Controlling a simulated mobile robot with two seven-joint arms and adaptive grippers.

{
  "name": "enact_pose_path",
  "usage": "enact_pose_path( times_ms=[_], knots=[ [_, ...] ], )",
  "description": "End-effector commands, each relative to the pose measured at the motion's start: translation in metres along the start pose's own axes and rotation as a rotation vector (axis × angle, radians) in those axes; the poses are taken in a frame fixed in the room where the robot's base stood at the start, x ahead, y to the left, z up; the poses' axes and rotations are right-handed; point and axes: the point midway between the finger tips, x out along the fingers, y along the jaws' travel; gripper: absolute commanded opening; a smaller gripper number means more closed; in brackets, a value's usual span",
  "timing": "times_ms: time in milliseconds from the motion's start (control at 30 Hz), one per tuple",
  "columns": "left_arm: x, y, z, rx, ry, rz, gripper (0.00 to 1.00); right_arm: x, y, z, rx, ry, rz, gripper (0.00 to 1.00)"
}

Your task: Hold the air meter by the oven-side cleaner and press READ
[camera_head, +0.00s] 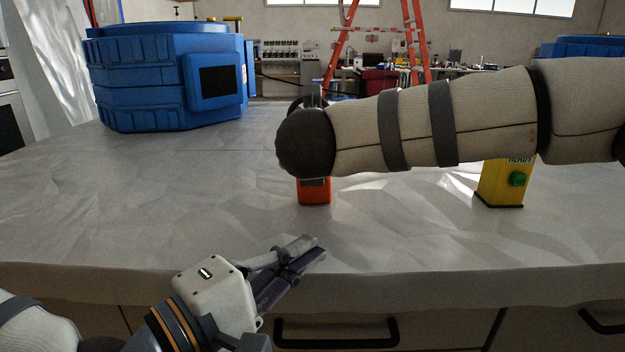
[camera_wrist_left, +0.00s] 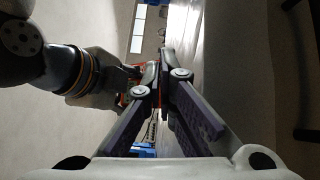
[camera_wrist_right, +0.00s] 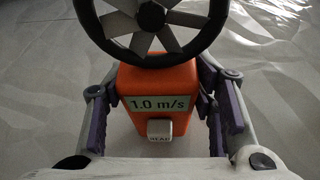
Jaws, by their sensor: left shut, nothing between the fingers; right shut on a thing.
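The orange air meter (camera_wrist_right: 158,83) has a black fan wheel on top, a display reading 1.0 m/s and a white READ button (camera_wrist_right: 160,131). My right gripper (camera_wrist_right: 154,95) is shut on its sides. In the head view the meter (camera_head: 314,192) shows below my right forearm, which hides much of it; whether it touches the counter is unclear. The oven-side cleaner (camera_head: 140,75) is the big blue ribbed unit at the back left, beyond the meter. My left gripper (camera_head: 312,254) is shut and empty near the counter's front edge, apart from the meter.
A yellow device (camera_head: 492,186) with a green button stands on the counter (camera_head: 200,210) at right, partly behind my right arm. A second blue cleaner (camera_head: 585,48) is at the far right. The oven (camera_head: 12,115) is at the left edge. The counter's left front is clear.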

Motion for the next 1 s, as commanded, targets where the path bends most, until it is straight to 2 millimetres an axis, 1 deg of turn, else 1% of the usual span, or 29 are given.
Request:
enact_pose_path(
  times_ms=[33, 100, 200, 300, 400, 500, 567, 867, 1000],
  knots=[
    [0.006, 0.009, -0.004, 0.144, 0.007, -0.023, 0.0, 0.0, 0.0, 0.0, 0.0, 0.0, 0.0, 0.15],
    [0.013, 0.006, -0.006, 0.373, -0.011, -0.103, 0.0, 0.0, 0.0, 0.0, 0.0, 0.0, 0.0, 0.15],
    [0.019, 0.007, -0.008, 0.685, -0.055, -0.194, 0.0, 0.0, 0.0, 0.0, 0.0, 0.0, 0.0, 0.15],
    [0.022, 0.011, -0.009, 0.928, -0.108, -0.258, 0.0, 0.0, 0.0, 0.0, 0.0, 0.0, 0.0, 0.14],
    [0.023, 0.014, -0.008, 1.083, -0.153, -0.293, 0.0, 0.0, 0.0, 0.0, 0.0, 0.0, 0.0, 0.14],
    [0.023, 0.015, -0.008, 1.158, -0.176, -0.308, 0.0, 0.0, 0.0, 0.0, 0.0, 0.0, 0.0, 0.14],
    [0.023, 0.015, -0.008, 1.176, -0.182, -0.311, 0.0, 0.0, 0.0, 0.0, 0.0, 0.0, 0.0, 0.14],
    [0.024, 0.015, -0.009, 1.177, -0.182, -0.312, 0.0, 0.0, 0.0, 0.0, 0.0, 0.0, 0.0, 0.14],
    [0.032, 0.015, -0.017, 1.177, -0.181, -0.313, 0.0, 0.0, 0.0, 0.0, 0.0, 0.0, 0.0, 0.14]
  ],
)
